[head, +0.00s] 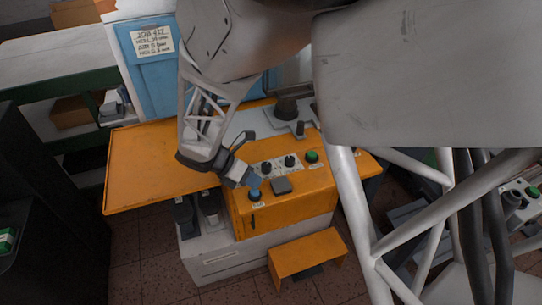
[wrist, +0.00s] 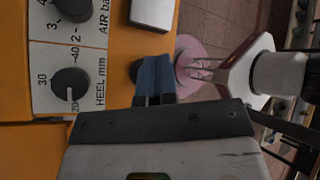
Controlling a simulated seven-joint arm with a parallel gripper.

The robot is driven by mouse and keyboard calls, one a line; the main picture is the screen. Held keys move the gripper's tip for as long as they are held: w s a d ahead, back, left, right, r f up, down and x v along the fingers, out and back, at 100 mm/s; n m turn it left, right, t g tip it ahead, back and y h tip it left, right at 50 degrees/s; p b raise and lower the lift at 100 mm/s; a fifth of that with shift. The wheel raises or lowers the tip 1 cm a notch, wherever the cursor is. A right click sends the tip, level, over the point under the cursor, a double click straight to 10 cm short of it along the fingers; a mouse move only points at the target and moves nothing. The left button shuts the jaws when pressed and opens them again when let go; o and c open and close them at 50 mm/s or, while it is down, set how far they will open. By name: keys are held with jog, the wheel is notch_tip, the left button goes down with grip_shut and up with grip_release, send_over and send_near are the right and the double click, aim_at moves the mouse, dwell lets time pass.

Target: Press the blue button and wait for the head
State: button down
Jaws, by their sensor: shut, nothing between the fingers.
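My gripper (head: 254,187) is shut and empty, its blue fingertips pointing down at the near left corner of the orange machine's control panel (head: 318,178). The tips are right over a round dark-collared button (head: 257,196), which they mostly cover. I cannot tell its cap colour or whether it is pressed in. In the wrist view the shut blue fingers (wrist: 154,78) overlap the button's dark edge (wrist: 134,71). A dark cylindrical part (head: 287,109) stands on the machine behind the panel; I cannot tell whether it is the head.
The panel also carries two black dials (head: 266,167) (head: 289,160), a green button (head: 312,156) and a grey square plate (head: 282,185). A blue board with a paper note (head: 152,41) stands behind. An orange step (head: 307,256) juts out in front. A flat orange top (head: 150,165) extends left.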

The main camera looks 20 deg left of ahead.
aim_at(253, 190)
jog(key=shift+r, duration=0.1)
jog(key=shift+a+r, duration=0.1)
jog(key=shift+r, duration=2.55)
jog(key=shift+w+d+m, duration=0.35)
jog(key=shift+d+m, duration=0.05)
jog(key=shift+d, duration=0.05)
jog(key=w+d+r+m+g+y, duration=0.1)
jog(key=d+r+m, duration=0.35)
jog(key=d, duration=0.35)
jog(key=w+d+r+m+g+y, duration=0.1)
jog(key=w+d+r+m+y, duration=0.15)
jog(key=d+m, duration=0.4)
jog(key=w+d+r+m+g+y, duration=0.1)
jog(key=d+r+m+g, duration=0.2)
jog(key=d, duration=0.6)
jog(key=s+d+r+m+t+y, duration=0.1)
jog(key=s+d+r+m, duration=0.2)
jog(key=s+d+m, duration=0.5)
jog(key=s+d+r+m+t+y, duration=0.2)
jog(key=s+d+m, duration=0.6)
jog(key=d, duration=0.6)
jog(key=shift+s+d+r+m, duration=0.15)
jog(key=shift+d+r+m, duration=0.05)
jog(key=shift+r+m, duration=0.65)
